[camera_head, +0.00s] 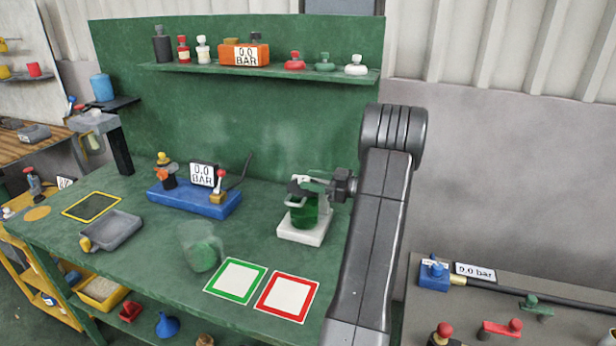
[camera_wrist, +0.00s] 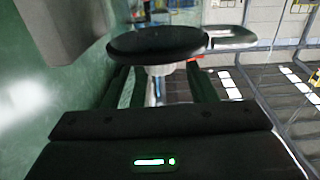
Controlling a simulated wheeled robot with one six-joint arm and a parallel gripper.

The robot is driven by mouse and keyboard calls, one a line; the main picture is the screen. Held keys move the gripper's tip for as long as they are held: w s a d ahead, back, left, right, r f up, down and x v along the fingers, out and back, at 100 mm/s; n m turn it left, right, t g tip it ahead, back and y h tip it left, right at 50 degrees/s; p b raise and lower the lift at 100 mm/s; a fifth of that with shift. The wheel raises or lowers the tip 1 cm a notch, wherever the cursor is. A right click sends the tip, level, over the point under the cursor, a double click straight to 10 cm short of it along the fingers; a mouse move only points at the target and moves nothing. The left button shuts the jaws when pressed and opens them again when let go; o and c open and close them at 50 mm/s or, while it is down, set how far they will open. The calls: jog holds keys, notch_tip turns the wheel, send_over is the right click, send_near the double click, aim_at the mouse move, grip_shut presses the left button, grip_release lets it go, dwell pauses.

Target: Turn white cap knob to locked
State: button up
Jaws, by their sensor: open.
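A white-based fixture (camera_head: 303,232) stands on the green bench, with a green jar-like body (camera_head: 305,212) and a pale top piece (camera_head: 296,186). I cannot tell for sure that this top piece is the white cap knob. My gripper (camera_head: 312,184) reaches in from the right at the height of the fixture's top. In the wrist view, a dark round disc (camera_wrist: 155,42) with a pale round part (camera_wrist: 160,69) under it shows ahead of my open gripper (camera_wrist: 163,88), between the two fingers. Contact cannot be made out. No locked mark is readable.
Red, green and white stoppered pieces stand on the wall shelf (camera_head: 270,70). A blue gauge block (camera_head: 195,200), a grey tray (camera_head: 112,232), a translucent green lump (camera_head: 203,254), a green-framed square (camera_head: 236,280) and a red-framed square (camera_head: 287,296) are on the bench.

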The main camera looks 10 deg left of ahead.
jog(key=shift+w+a, duration=0.15)
jog(key=shift+a, duration=0.75)
jog(key=shift+c, duration=0.4)
jog(key=c, duration=0.9)
